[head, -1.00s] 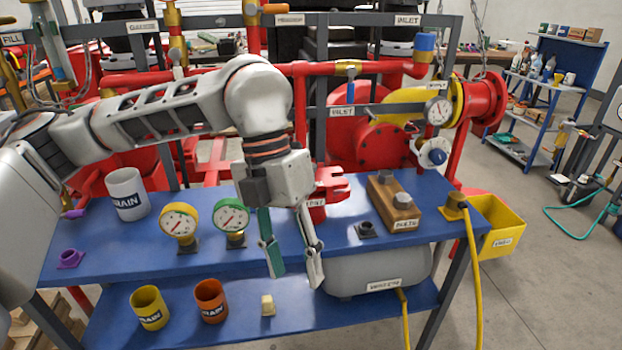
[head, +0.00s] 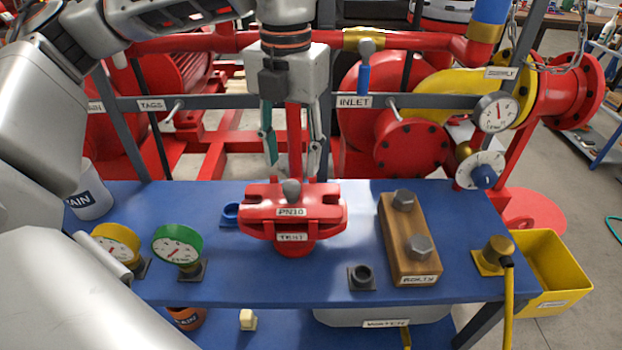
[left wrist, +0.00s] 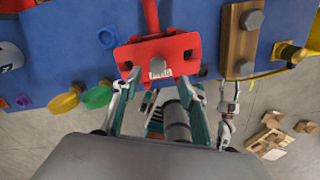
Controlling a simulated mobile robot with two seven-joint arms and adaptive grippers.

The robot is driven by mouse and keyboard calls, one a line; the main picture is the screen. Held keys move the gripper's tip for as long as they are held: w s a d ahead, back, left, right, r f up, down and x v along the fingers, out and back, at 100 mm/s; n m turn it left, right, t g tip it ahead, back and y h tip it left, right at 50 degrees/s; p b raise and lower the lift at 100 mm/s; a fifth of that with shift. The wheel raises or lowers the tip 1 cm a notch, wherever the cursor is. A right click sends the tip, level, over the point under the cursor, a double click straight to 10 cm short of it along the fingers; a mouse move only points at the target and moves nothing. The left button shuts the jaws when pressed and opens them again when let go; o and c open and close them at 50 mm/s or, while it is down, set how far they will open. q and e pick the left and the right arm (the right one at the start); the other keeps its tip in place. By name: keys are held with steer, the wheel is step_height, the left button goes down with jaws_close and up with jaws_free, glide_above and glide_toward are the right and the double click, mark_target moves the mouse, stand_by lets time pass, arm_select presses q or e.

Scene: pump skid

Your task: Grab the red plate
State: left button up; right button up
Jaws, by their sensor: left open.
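The red plate (head: 262,203), labelled PN10, lies on a red stand (head: 294,249) on the blue bench. A grey bolt head (head: 291,188) stands up from its middle. My left gripper (head: 292,165) is open and empty, pointing down, its fingertips above the plate in the picture; the gap in depth is hard to judge. In the left wrist view the plate (left wrist: 183,48) lies just beyond the open left fingers (left wrist: 160,88), with nothing between them. My right gripper is not in the head view.
On the blue bench (head: 330,283), a wooden block with bolts (head: 408,240) stands right of the plate, and green (head: 177,245) and yellow (head: 115,242) gauges stand left. A small black socket (head: 362,277) is in front. Red pipes (head: 230,42) run behind.

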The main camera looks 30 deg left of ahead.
mark_target(291, 184)
arm_select(q)
steer(key=shift+w+f, duration=0.15)
steer(key=shift+f, duration=0.15)
steer(key=shift+s+a+f, duration=0.1)
steer(key=shift+s+f, duration=0.05)
steer(key=shift+f, duration=0.45)
steer(key=shift+s+f, duration=0.1)
steer(key=shift+f, duration=0.5)
steer(key=f, duration=0.4)
steer(key=shift+w+a+f+b, duration=0.1)
steer(key=shift+a+f+b, duration=0.1)
steer(key=shift+b, duration=0.2)
steer(key=shift+f, duration=0.2)
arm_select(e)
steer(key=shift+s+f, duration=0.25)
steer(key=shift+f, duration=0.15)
arm_select(q)
steer(key=shift+w, duration=0.1)
jaws_close()
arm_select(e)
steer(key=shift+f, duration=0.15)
